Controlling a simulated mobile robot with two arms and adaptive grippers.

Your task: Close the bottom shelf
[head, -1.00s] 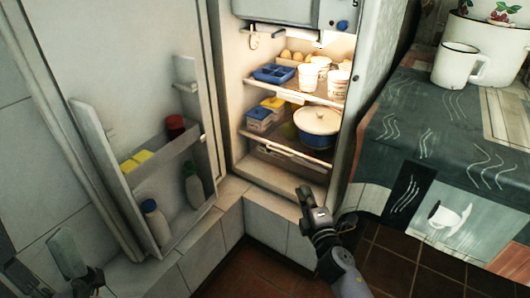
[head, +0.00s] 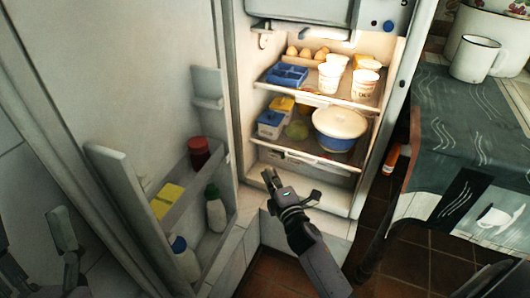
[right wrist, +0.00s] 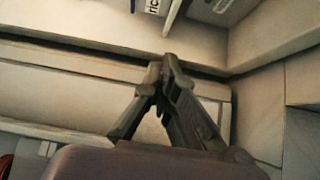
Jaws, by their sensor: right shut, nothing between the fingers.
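The bottom shelf (head: 346,166) is the lower one in the open fridge, with a pale front edge. I cannot tell how far the shelf stands out. My right gripper (head: 270,178) is shut and empty, in front of and below the shelf, near the fridge's lower sill. In the right wrist view its fingertips (right wrist: 162,68) are together near a pale ledge. My left gripper (head: 38,255) is at the lower left, fingers apart, empty and away from the shelf.
The open fridge door (head: 120,180) holds bottles and a yellow box in its rack, left of my right arm. The upper shelf (head: 352,99) holds eggs, cups and a blue tray. A cloth-covered table (head: 440,130) with a white mug (head: 475,58) stands at the right.

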